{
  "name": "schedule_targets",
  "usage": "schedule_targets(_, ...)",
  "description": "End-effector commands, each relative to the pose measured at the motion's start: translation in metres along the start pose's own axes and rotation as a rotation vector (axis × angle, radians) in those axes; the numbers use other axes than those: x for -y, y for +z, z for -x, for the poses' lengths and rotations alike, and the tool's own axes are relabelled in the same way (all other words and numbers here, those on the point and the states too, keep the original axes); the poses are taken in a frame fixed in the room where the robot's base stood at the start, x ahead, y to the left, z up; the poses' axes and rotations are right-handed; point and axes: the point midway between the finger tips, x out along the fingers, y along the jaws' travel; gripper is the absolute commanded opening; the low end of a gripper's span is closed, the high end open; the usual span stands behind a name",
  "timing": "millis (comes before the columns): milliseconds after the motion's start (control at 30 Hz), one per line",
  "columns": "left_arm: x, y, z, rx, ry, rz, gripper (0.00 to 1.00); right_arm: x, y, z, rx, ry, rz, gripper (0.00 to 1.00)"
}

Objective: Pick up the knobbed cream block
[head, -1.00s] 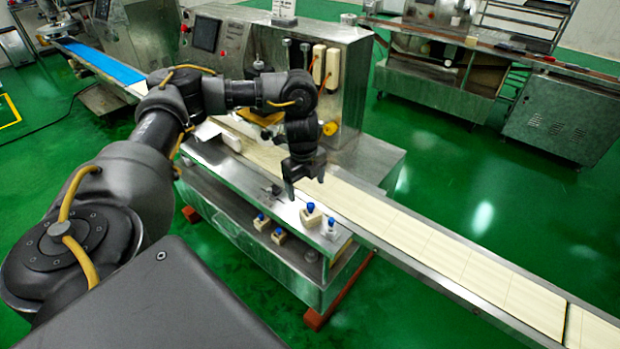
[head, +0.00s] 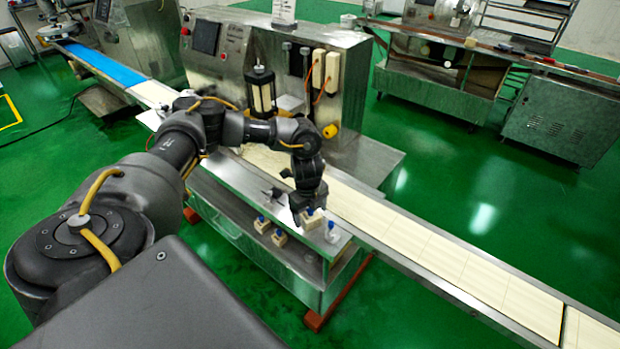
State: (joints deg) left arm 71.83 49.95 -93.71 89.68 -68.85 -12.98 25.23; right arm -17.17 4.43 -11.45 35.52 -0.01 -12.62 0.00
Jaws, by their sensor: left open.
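The knobbed cream block (head: 314,220) is a small cream block with a blue knob on top. It sits on the steel ledge in front of the conveyor, near the ledge's right end. My left gripper (head: 308,214) is open and points down at the block, with its fingers low around the knob and partly covering it. I cannot tell whether the fingers touch the block. My right gripper is not in view.
A clear piece with a blue top (head: 331,232) stands just right of the block. The conveyor belt (head: 420,237) runs behind the ledge.

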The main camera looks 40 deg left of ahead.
Motion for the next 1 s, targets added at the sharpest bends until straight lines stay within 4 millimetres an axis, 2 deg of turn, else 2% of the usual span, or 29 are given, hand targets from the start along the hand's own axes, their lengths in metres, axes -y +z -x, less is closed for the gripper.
schedule_targets(267,0.0,0.0,-0.0031,0.0,0.0,-0.001,0.79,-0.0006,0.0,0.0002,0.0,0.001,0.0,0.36)
schedule_targets(667,0.0,0.0001,-0.0027,0.0,0.0,0.0,0.27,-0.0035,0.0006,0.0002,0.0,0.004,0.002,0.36)
schedule_targets(733,0.0001,0.0002,-0.0026,0.0,0.0,0.0,0.26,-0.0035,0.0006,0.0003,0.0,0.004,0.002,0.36)
schedule_targets(767,0.0001,0.0002,-0.0026,0.0,0.0,0.0,0.23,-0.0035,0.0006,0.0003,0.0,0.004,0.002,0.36)
schedule_targets(1000,0.0006,0.0001,-0.0002,0.0,-0.001,0.0,0.22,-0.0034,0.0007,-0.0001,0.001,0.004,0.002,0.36)
